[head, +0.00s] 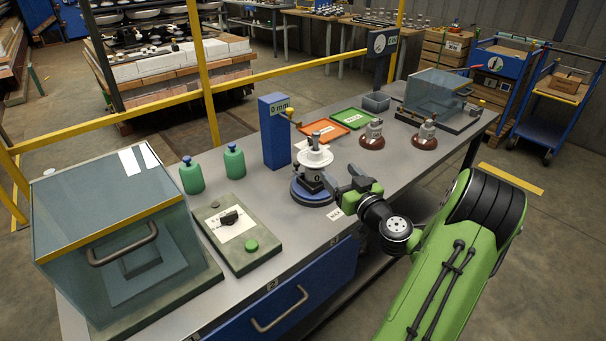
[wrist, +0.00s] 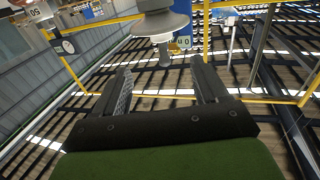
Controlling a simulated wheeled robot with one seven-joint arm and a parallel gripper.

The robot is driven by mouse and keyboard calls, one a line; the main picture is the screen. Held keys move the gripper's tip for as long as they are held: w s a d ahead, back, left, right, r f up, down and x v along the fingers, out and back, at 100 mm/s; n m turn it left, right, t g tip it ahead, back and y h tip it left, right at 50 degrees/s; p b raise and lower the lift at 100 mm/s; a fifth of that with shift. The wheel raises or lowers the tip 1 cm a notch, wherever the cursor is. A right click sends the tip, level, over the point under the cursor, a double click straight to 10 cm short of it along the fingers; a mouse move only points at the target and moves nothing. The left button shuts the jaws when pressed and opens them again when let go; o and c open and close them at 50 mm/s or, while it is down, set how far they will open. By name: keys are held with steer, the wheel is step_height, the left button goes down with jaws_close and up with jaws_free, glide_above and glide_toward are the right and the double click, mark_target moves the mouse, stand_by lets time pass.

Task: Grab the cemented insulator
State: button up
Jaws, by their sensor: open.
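A white insulator (head: 314,158) with a pale disc and a metal pin on top stands upright on a round dark-blue stand (head: 311,193) at the bench's front edge. I take it for the cemented insulator. My gripper (head: 345,180) is open and empty, just right of the insulator and its stand in the head view. In the wrist view, the open fingers (wrist: 160,68) show with nothing between them. The insulator's disc (wrist: 162,22) and pin are beyond the fingertips at the top, upside down in that picture. The fingers do not appear to touch it.
A blue post (head: 275,135) marked 0 mm stands behind the insulator. Two brown insulators (head: 373,138) (head: 425,136) stand right, near orange (head: 320,134) and green (head: 353,118) trays. Green bottles (head: 234,162), a control box (head: 238,235) and a clear-sided case (head: 110,250) stand left.

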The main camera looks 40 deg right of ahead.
mark_target(319, 154)
steer(key=p+x, duration=0.1)
steer(key=x, duration=0.7)
steer(key=shift+a+r, duration=0.1)
steer(key=p+x, duration=0.1)
steer(key=x, duration=0.4)
steer(key=shift+w, duration=0.4)
jaws_close()
